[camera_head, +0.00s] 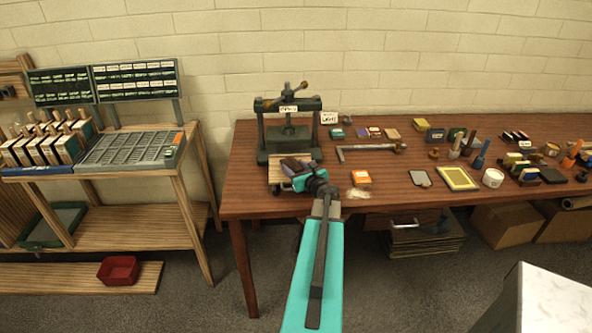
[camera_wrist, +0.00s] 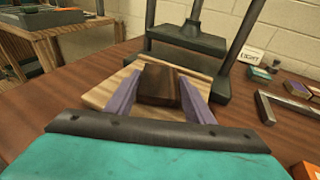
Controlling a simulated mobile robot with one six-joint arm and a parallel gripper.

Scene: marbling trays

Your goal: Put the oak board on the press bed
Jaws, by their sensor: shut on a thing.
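The oak board (camera_wrist: 97,97) is pale wood with a raised strip along its far edge and a dark brown block (camera_wrist: 159,85) on top. In the head view the board (camera_head: 275,174) is directly in front of the press, partly hidden by my gripper (camera_head: 297,168). My gripper's purple fingers are shut on the dark block, one on each side, in the wrist view (camera_wrist: 166,100). I cannot tell whether the board touches the table. The dark press bed (camera_head: 270,157) lies just beyond the board, under the press frame (camera_head: 261,128), and looks empty.
A card reading "LIGHT" (camera_head: 328,118) stands right of the press. A long metal tool (camera_head: 365,149) and an orange box (camera_head: 361,178) lie to the right on the brown table (camera_head: 240,203). A wooden rack (camera_head: 195,170) stands left, across a gap.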

